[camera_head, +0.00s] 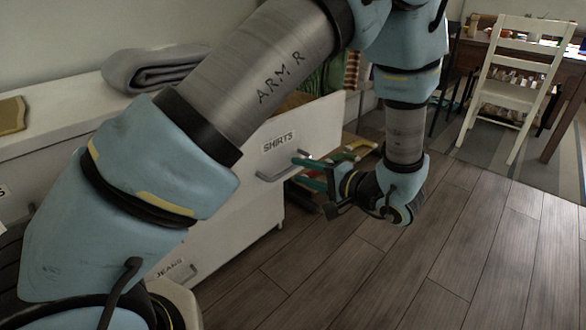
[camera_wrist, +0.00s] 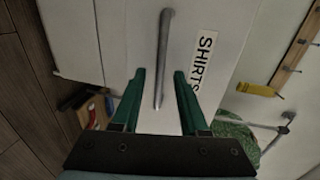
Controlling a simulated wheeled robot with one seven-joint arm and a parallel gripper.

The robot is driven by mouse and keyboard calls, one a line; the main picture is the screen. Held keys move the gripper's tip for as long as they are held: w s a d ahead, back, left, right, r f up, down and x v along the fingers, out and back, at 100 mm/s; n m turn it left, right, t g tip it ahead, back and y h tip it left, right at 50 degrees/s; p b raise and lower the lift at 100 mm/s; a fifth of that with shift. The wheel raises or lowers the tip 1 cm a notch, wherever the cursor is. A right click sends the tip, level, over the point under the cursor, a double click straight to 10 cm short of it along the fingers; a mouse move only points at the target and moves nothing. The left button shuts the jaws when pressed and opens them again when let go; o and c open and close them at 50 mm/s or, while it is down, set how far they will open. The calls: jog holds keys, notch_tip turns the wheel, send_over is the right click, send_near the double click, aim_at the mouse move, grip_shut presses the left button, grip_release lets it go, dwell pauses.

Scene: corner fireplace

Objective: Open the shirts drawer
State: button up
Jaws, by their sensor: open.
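The shirts drawer (camera_head: 310,122) is a white front with a black-lettered SHIRTS label (camera_head: 278,142), on the white dresser (camera_head: 250,222). Its front appears to stand out from the dresser body, partly open; my arm hides its left part. Its metal bar handle (camera_head: 270,177) sits below the label. My gripper (camera_head: 303,172) is at the handle's right end, with its green fingers apart. In the wrist view, the handle (camera_wrist: 164,50) runs lengthwise, its near end between the open fingers (camera_wrist: 159,88). The label (camera_wrist: 205,58) lies to the right. I cannot tell whether a finger touches the handle.
A jeans drawer label (camera_head: 170,270) shows lower on the dresser. A folded grey cloth (camera_head: 152,68) lies on top. Colourful items (camera_head: 352,150) lie low behind my gripper. A white chair (camera_head: 515,80) and a table stand at the back right. The wood floor (camera_head: 450,240) at right is clear.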

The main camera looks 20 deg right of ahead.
jog(key=v, duration=0.7)
dwell(0.4)
